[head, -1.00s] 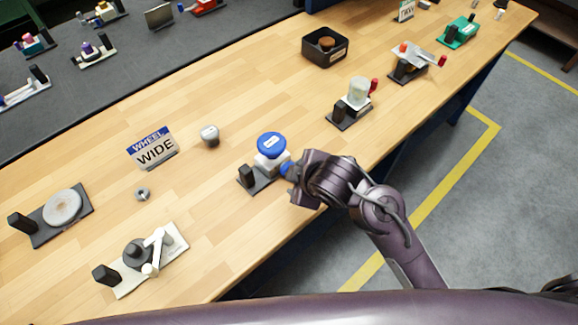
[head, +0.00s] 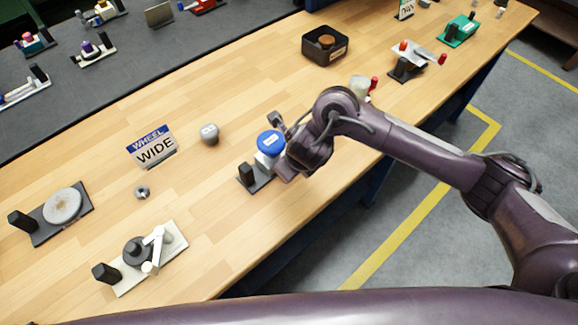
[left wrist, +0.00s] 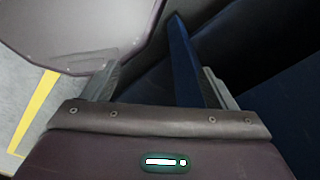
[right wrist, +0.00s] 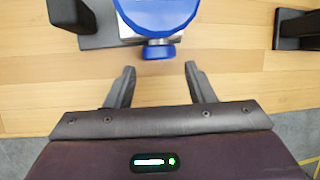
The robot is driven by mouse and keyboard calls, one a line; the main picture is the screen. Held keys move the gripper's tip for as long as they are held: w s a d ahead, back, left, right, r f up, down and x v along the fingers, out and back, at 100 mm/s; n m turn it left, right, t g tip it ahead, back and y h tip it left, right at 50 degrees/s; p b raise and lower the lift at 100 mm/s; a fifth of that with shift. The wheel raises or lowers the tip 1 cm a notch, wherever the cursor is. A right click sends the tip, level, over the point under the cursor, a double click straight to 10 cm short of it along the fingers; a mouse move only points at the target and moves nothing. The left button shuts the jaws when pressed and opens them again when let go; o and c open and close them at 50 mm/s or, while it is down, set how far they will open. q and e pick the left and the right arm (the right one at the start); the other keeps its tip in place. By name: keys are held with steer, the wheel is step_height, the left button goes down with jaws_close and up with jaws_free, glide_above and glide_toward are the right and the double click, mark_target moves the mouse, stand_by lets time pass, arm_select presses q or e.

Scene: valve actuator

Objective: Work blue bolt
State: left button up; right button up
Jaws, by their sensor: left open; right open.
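The valve unit has a round blue cap (head: 270,142) on a white body, set on a dark base plate with a black post. The blue bolt (right wrist: 158,50) sticks out of its front side in the right wrist view, just below the blue cap (right wrist: 160,12). In the head view my right gripper hides the bolt. My right gripper (right wrist: 159,68) is open and empty, its fingers pointing at the bolt from the front, one to each side and just short of it. My left gripper (left wrist: 158,72) is open and empty, away from the bench top; the head view does not show it.
A second unit with a white cap (head: 359,87) stands to the right, partly behind my right arm. The bench's front edge is close below the valve unit.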

mark_target(264, 162)
steer(key=x, duration=0.5)
steer(key=shift+w+a+f, duration=0.1)
steer(key=shift+w+f, duration=0.05)
steer(key=shift+f, duration=0.15)
steer(key=c, duration=0.7)
steer(key=shift+w+f+g+y+b, duration=0.15)
steer(key=shift+g+y+b, duration=0.35)
steer(key=shift+y+b, duration=0.3)
steer(key=shift+m+g+b, duration=0.3)
steer(key=shift+b, duration=0.15)
steer(key=shift+r+y, duration=0.2)
steer(key=shift+y, duration=0.1)
